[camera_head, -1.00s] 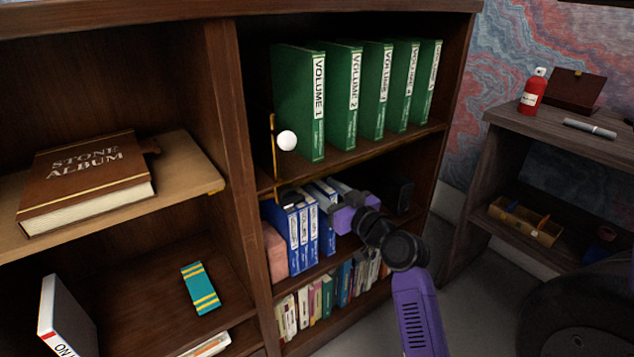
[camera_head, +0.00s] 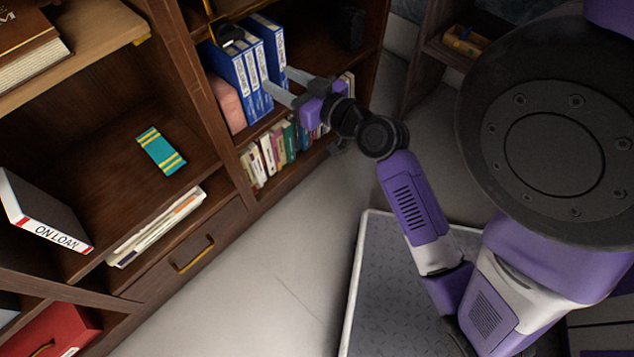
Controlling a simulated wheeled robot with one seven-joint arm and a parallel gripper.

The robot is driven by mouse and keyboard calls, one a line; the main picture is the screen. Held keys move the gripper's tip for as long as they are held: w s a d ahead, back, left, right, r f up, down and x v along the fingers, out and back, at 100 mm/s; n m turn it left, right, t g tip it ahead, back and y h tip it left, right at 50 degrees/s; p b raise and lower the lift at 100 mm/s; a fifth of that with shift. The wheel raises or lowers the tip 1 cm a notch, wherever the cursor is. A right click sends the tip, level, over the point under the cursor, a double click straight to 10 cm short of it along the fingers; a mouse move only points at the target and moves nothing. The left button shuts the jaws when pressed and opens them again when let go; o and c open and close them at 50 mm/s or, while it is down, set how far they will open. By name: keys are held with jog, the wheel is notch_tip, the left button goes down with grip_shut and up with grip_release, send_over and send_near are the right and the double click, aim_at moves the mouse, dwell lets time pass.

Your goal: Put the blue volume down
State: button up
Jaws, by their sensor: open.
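Several blue volumes (camera_head: 238,68) with white spine labels stand side by side on the middle shelf of the bookcase. The right-hand blue volume (camera_head: 272,45) stands upright, close to my gripper. My gripper (camera_head: 277,80) is open, its two grey fingers pointing left toward the spines. One fingertip is near the lower spine of the right-hand volumes and the other is just to their right. I cannot tell whether either finger touches a volume. No volume hangs from the gripper.
A pink block (camera_head: 226,104) stands left of the volumes. A dark object (camera_head: 229,37) shows by their tops. Small books (camera_head: 268,150) fill the shelf below.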

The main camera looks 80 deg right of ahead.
jog(key=s+a+f+y, duration=0.1)
jog(key=a+f, duration=0.4)
jog(key=a, duration=0.4)
jog(key=s+a+n+y, duration=0.2)
jog(key=s+a, duration=0.2)
jog(key=a, duration=0.3)
jog(key=s+a+r+n+y, duration=0.1)
jog(key=s+a+n+y, duration=0.1)
jog(key=a, duration=0.5)
jog(key=s+a+r+n+y, duration=0.1)
jog(key=s+a+n+y, duration=0.1)
jog(key=s+a, duration=0.4)
jog(key=shift+s+a+y, duration=0.25)
jog(key=shift+a+y, duration=0.35)
jog(key=shift+y, duration=0.1)
jog(key=shift+r, duration=0.1)
notch_tip(320, 180, up, 32)
jog(key=p, duration=3.2)
jog(key=shift+r+p, duration=0.25)
jog(key=shift+p, duration=0.15)
